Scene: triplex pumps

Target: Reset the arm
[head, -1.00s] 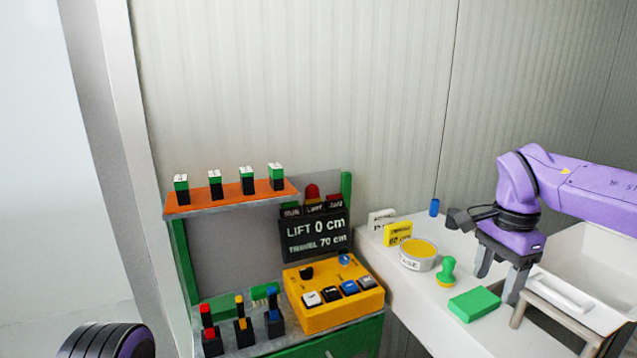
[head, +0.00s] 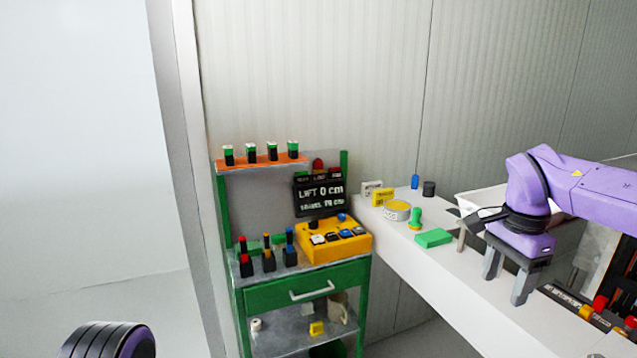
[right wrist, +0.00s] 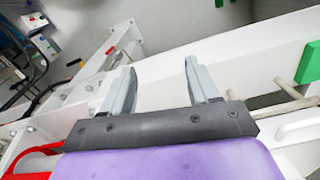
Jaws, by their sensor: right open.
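My right arm is purple and comes in from the right in the head view. Its right gripper (head: 505,278) hangs over the white counter (head: 440,278) with its two grey fingers apart and nothing between them. The right wrist view shows the same open, empty right gripper (right wrist: 158,88) with white surfaces beyond the fingers. At the lower left of the head view a dark, ribbed, rounded part of mine with a purple edge shows. My left gripper itself is not in view.
A green cart (head: 305,275) bears a yellow button box (head: 335,240) and a display (head: 320,193). On the counter are a green block (head: 433,238), a green stamp (head: 415,219) and a round yellow-topped tin (head: 396,209). Red-and-black items (head: 600,305) lie right of the gripper.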

